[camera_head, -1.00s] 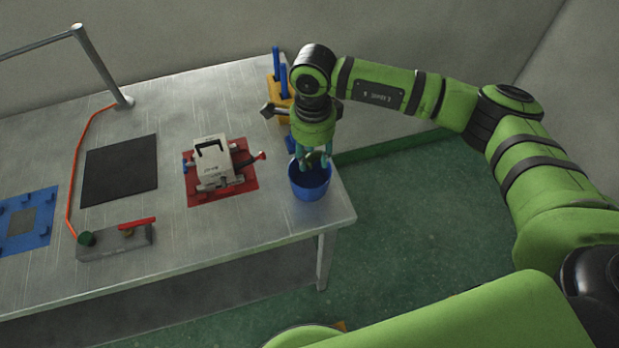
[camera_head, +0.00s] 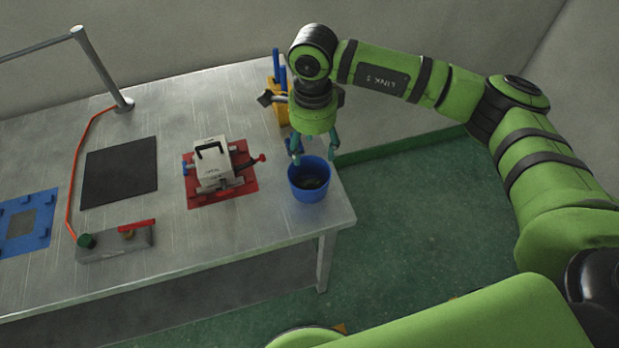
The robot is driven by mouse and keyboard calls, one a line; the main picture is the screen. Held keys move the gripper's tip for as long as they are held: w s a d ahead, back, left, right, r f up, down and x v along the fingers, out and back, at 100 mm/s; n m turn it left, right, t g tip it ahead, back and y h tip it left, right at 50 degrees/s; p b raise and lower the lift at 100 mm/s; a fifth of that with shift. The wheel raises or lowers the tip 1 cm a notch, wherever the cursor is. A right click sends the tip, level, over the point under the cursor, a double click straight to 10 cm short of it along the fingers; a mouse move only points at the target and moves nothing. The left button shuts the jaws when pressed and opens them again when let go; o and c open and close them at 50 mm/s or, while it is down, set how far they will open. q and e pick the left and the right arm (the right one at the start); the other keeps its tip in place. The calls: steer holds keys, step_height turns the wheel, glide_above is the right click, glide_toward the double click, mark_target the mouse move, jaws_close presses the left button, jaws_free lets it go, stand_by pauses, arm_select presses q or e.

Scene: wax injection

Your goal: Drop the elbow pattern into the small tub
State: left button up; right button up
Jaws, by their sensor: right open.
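The small tub (camera_head: 308,191) is blue and round and stands near the right corner of the metal table. Something dark green, seemingly the elbow pattern (camera_head: 314,183), lies inside it, partly hidden by the rim. My right gripper (camera_head: 313,154) is open and empty just above the far rim of the tub, pointing down. My left gripper is not in view.
A grey-white mould block (camera_head: 212,165) with clamps sits on a red mat (camera_head: 205,199) left of the tub. A yellow holder (camera_head: 283,110) with blue rods stands behind my right gripper. A black mat (camera_head: 120,170), a control box (camera_head: 115,244) and a blue fixture (camera_head: 38,205) lie further left.

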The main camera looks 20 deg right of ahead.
step_height(320, 180, up, 8)
steer(key=shift+a, duration=0.1)
stand_by(0.5)
